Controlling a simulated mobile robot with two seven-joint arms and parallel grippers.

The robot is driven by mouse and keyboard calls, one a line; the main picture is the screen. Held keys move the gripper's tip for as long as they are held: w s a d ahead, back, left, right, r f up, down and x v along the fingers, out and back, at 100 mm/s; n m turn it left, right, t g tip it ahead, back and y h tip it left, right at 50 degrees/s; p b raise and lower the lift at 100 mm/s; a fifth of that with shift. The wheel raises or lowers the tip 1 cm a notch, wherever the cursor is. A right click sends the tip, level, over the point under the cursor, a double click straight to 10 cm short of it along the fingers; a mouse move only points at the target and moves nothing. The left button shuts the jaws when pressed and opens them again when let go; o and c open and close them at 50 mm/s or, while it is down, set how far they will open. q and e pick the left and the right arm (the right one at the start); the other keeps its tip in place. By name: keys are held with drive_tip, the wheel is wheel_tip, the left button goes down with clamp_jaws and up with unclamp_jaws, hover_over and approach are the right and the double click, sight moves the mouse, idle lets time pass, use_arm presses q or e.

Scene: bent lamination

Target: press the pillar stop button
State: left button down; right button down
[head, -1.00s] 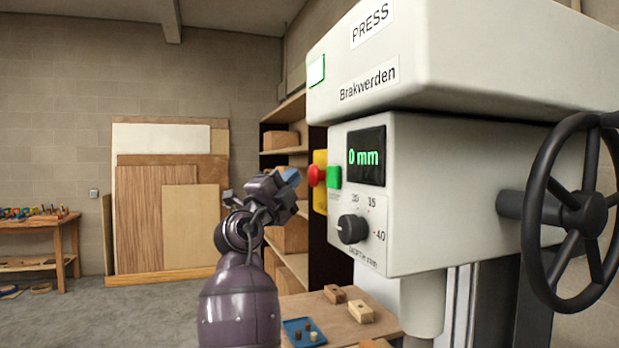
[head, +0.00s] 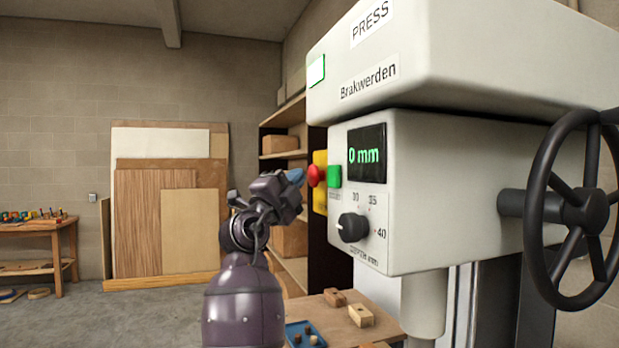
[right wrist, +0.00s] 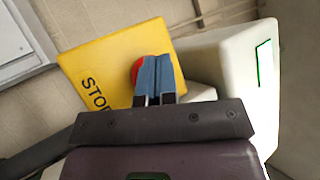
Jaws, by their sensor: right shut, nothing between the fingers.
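The red stop button (head: 315,176) sits on a yellow plate (head: 320,204) at the left side of the press. In the right wrist view the yellow plate (right wrist: 115,70) reads STOP, and the red button (right wrist: 136,70) is mostly hidden behind my fingers. My right gripper (head: 296,177) is shut and empty. Its blue fingertips are at the button's left side in the head view and overlap it in the right wrist view (right wrist: 156,75). I cannot tell whether they touch it. My left gripper is not in view.
A green button (head: 334,176) is just right of the red one, near the display (head: 367,156) reading 0 mm and a black dial (head: 352,228). A handwheel (head: 575,210) is at the right. A table (head: 385,333) with wooden blocks and a blue tray is below.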

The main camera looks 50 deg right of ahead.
drive_tip(key=shift+s+d, duration=0.2)
drive_tip(key=shift+d, duration=0.2)
idle(0.5)
drive_tip(key=shift+b, duration=0.3)
drive_tip(key=shift+w+a+b, duration=0.5)
drive_tip(key=shift+a+b, duration=0.35)
drive_tip(key=shift+b, duration=0.05)
